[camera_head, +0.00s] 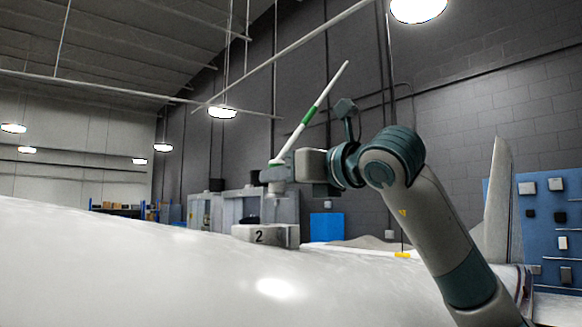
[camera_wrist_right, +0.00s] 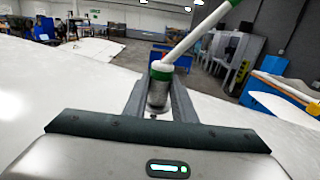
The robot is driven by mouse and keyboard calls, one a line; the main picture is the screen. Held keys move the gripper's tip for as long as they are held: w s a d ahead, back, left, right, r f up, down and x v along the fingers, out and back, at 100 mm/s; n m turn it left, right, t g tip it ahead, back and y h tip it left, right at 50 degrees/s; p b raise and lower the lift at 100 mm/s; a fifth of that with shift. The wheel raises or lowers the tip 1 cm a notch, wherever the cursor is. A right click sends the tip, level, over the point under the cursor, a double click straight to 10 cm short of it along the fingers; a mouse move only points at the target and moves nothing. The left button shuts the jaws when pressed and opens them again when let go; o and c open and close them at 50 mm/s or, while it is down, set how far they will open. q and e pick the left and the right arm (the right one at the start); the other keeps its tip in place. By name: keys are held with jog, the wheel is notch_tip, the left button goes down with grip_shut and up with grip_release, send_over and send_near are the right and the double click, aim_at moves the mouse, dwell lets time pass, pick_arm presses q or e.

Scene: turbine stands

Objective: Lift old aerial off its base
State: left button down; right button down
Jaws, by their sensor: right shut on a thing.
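The aerial is a white rod with a green band (camera_head: 309,115), leaning up to the right. Its short foot, with a green ring (camera_wrist_right: 161,74), sits between the two fingers of my right gripper (camera_head: 279,174). The right gripper is shut on this foot; the fingers flank it in the wrist view (camera_wrist_right: 160,98). A grey block marked "2" (camera_head: 262,236) stands on the white curved surface below the gripper. A gap shows between the foot and the block in the head view. I cannot tell for sure that this block is the aerial's base. My left gripper is in neither view.
The large white curved surface (camera_head: 130,265) fills the foreground. A blue tool panel (camera_head: 550,235) stands at the right beside a pale upright fin (camera_head: 497,205). Grey cabinets (camera_head: 240,208) stand in the background. The air around the aerial is open.

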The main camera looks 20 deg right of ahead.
jog(key=b+v, duration=0.2)
jog(key=v, duration=0.2)
jog(key=shift+s+d, duration=0.1)
jog(key=shift+s, duration=0.2)
